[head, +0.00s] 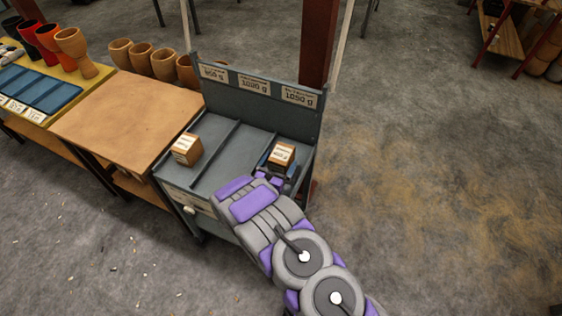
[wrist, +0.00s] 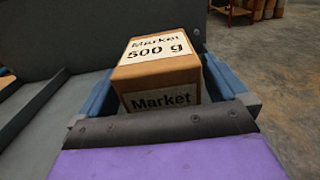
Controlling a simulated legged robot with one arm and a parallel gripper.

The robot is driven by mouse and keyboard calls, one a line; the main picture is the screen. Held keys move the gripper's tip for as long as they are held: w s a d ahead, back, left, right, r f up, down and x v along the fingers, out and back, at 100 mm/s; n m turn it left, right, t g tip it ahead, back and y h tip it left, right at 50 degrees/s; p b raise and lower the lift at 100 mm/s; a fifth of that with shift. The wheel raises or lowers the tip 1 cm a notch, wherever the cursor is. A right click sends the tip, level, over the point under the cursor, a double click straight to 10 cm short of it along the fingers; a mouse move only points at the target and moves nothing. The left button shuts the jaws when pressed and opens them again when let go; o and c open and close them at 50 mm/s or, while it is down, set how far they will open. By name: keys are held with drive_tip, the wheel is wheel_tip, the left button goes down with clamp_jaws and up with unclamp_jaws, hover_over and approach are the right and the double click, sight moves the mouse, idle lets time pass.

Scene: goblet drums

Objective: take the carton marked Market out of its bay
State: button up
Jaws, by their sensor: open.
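The carton marked Market (head: 283,153) is a small brown box with white labels, in the right-hand bay of the grey bay stand (head: 226,157). In the wrist view the carton (wrist: 160,72) reads "Market 500 g" on top and "Market" on its near face. My gripper (head: 280,164) is at this carton, with its blue fingers open on either side of it. In the wrist view my gripper (wrist: 160,75) has a finger left and right of the carton. Contact cannot be told, and the carton's underside is hidden.
A second carton (head: 186,149) sits in the left bay; the middle bay looks empty. Low dividers separate the bays, and a tall back panel (head: 255,93) carries weight signs. A brown table (head: 125,120) and goblet drums (head: 73,47) stand left. Floor to the right is clear.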

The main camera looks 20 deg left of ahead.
drive_tip(key=shift+c, duration=0.4)
drive_tip(key=c, duration=1.2)
drive_tip(key=shift+c, duration=0.6)
drive_tip(key=shift+r, duration=0.15)
